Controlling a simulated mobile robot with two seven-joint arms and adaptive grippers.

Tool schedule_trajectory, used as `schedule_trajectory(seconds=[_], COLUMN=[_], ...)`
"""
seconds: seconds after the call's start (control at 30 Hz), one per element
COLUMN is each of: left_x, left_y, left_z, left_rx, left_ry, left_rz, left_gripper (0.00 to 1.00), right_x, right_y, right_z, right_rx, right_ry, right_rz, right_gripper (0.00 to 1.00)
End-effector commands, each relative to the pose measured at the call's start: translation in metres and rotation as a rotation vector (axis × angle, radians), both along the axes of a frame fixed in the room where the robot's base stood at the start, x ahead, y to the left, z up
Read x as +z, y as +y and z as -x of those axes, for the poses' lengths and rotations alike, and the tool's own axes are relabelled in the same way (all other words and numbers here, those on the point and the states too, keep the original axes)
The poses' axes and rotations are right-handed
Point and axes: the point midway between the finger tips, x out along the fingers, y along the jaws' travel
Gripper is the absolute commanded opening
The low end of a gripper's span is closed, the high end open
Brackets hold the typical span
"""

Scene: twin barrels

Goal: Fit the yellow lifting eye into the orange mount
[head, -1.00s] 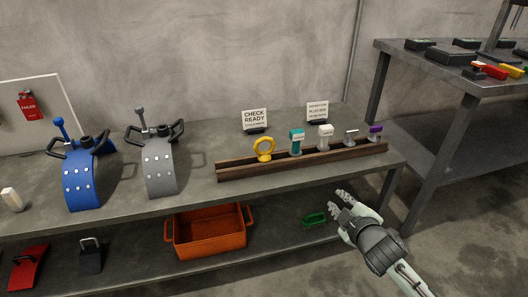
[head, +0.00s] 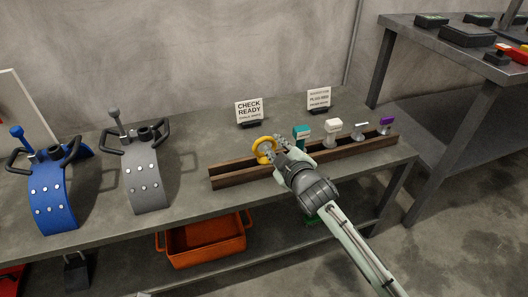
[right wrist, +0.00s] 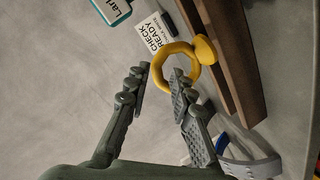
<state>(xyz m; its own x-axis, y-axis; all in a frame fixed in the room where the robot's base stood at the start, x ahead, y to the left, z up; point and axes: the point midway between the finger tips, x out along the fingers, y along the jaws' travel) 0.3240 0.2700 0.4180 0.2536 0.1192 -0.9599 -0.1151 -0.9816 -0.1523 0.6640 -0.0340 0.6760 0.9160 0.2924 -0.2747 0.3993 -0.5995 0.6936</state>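The yellow lifting eye (head: 258,146) stands at the left end of the brown wooden rail on the bench, its ring upright. In the right wrist view the yellow eye (right wrist: 204,49) shows its ring and rounded foot beside the rail. My right gripper (head: 285,149) is at the eye, coming from the right. In the right wrist view its fingers (right wrist: 160,92) are apart, with part of the ring between or just beyond the tips. One finger overlaps the ring's near edge; contact cannot be told. I cannot make out an orange mount. My left gripper is not in view.
The wooden rail (head: 228,179) also holds teal, white, grey and purple-topped pieces. Blue (head: 50,194) and grey (head: 144,178) curved, handled parts stand to the left. Two signs stand behind the rail. An orange crate (head: 205,242) is on the lower shelf; another table stands right.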

Motion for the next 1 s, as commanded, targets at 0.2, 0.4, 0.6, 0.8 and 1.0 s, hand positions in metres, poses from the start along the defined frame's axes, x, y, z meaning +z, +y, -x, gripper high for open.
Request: schedule_trajectory(seconds=[0.2,0.4,0.6,0.8,1.0], left_x=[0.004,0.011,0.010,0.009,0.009], left_y=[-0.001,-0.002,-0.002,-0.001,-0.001], left_z=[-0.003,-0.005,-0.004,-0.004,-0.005], left_rx=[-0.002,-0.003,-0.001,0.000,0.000], left_ry=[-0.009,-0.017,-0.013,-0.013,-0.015], left_rz=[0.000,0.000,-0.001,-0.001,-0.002], left_gripper=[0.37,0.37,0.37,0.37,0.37], right_x=[-0.013,-0.015,-0.016,-0.016,-0.014], right_y=[0.009,0.012,0.012,0.012,0.012], right_z=[-0.030,-0.039,-0.039,-0.039,-0.039], right_rx=[-0.001,0.001,0.000,0.000,0.001], right_ry=[-0.001,-0.001,0.000,0.000,-0.002], right_rz=[0.000,0.000,0.000,0.000,-0.001], right_gripper=[0.23,0.23,0.18,0.00,0.00])
